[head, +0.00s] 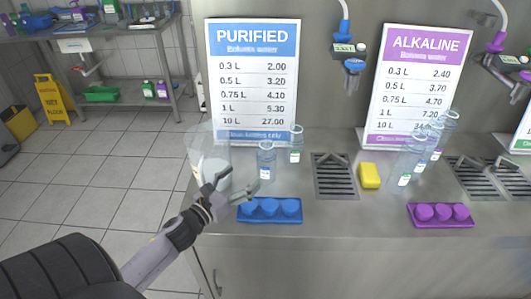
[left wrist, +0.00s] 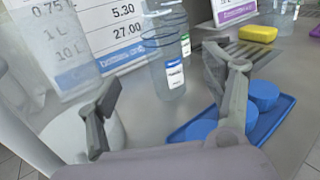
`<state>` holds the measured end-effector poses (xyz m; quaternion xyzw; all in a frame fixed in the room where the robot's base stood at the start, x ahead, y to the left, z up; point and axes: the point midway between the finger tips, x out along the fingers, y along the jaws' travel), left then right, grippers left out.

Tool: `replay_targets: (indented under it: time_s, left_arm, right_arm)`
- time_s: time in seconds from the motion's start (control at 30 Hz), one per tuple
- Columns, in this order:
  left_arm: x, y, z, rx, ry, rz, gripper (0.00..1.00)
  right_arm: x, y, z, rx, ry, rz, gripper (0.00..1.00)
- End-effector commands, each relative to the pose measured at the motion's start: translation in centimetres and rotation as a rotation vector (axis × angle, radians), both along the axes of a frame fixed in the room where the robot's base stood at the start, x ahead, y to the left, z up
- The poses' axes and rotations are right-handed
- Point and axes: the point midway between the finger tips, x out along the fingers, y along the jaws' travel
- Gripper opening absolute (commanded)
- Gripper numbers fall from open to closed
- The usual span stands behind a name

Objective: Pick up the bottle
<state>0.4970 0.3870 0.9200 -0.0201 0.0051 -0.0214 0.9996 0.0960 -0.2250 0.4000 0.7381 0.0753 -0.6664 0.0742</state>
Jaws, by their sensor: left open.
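Several clear bottles stand on the steel counter (head: 330,222). The nearest to my left gripper is a clear bottle with a blue-and-white label (head: 266,160), upright, behind the blue cap tray (head: 255,214). Just behind it stands a clear bottle with a green label (head: 296,146). My left gripper (head: 237,182) is open and empty, in front and to the left of the blue-label bottle. In the left wrist view, the blue-label bottle (left wrist: 174,72) appears between the spread fingers, beyond their tips. My right gripper is not in view.
A translucent bin (head: 210,170) stands left of the gripper at the counter's left end. A drain grate (head: 335,176), a yellow sponge (head: 369,176), more bottles (head: 410,158) and a purple cap tray (head: 426,222) are to the right. Price signs (head: 253,80) stand behind.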

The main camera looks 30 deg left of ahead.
Motion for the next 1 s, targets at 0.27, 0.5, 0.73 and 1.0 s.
replay_targets:
  time_s: [0.27,0.5,0.73,1.0]
  left_arm:
    - [3.9,-0.2,0.5,0.041,-0.012,-0.014,0.74]
    - [6.7,-0.3,0.2,0.039,-0.009,-0.013,0.74]
    - [9.2,-0.6,0.8,0.036,-0.011,-0.012,0.74]
    - [11.9,-0.9,0.4,0.038,-0.008,-0.013,0.74]
  right_arm:
    - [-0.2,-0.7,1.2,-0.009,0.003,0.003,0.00]
    - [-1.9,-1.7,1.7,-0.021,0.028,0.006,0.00]
    - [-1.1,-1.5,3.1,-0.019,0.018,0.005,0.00]
    - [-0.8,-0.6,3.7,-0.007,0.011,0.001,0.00]
